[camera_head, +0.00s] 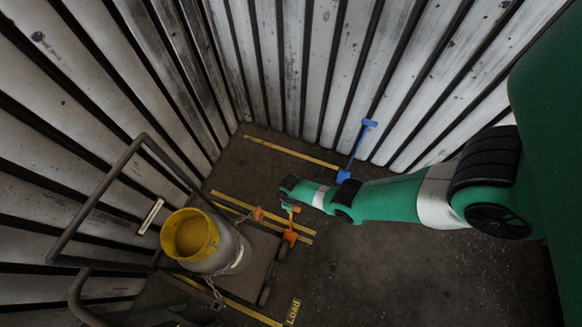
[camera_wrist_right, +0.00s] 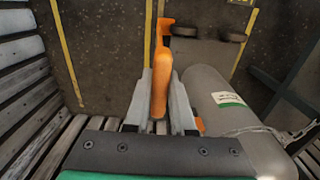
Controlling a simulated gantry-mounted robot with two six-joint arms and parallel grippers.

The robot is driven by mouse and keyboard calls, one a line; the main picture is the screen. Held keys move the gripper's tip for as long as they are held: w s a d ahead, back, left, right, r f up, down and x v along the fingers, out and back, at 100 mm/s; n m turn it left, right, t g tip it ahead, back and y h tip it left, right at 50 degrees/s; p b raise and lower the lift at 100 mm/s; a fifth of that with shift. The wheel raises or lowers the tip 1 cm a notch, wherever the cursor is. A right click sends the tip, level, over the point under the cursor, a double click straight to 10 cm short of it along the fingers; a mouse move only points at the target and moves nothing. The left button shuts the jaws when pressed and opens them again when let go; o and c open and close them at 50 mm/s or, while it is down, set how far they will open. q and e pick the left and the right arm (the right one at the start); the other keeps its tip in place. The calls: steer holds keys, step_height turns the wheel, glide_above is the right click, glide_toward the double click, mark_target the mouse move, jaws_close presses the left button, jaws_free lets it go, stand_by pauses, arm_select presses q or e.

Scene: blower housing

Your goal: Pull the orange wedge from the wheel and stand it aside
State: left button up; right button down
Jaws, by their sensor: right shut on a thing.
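The orange wedge (camera_head: 290,235) is low beside the cart, close to a dark wheel (camera_head: 282,252). In the right wrist view its upright orange handle (camera_wrist_right: 161,88) stands between the two grey fingers of my right gripper (camera_wrist_right: 160,105), which is shut on it. The wedge's far end lies close to a wheel (camera_wrist_right: 184,31); I cannot tell whether they touch. My right gripper (camera_head: 291,206) is small and dark in the head view, above the wedge. My left gripper is not in view.
A cart (camera_head: 128,158) carries a grey cylinder (camera_head: 230,252) with a yellow top and chain. Another orange piece (camera_head: 258,214) is near the cart. A blue long-handled tool (camera_head: 344,174) leans at the corrugated wall. Yellow lines mark the floor. Floor at lower right is clear.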

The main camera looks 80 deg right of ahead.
stand_by(0.6)
steer(key=shift+s+d+r, duration=0.1)
steer(key=shift+s+d, duration=0.05)
steer(key=shift+d, duration=0.6)
steer(key=shift+s+d+r, duration=0.1)
steer(key=shift+d, duration=0.65)
steer(key=shift+s+d+r, duration=0.1)
steer(key=shift+s+d, duration=0.05)
steer(key=shift+d, duration=0.6)
step_height(320, 180, up, 3)
steer(key=p, duration=0.3)
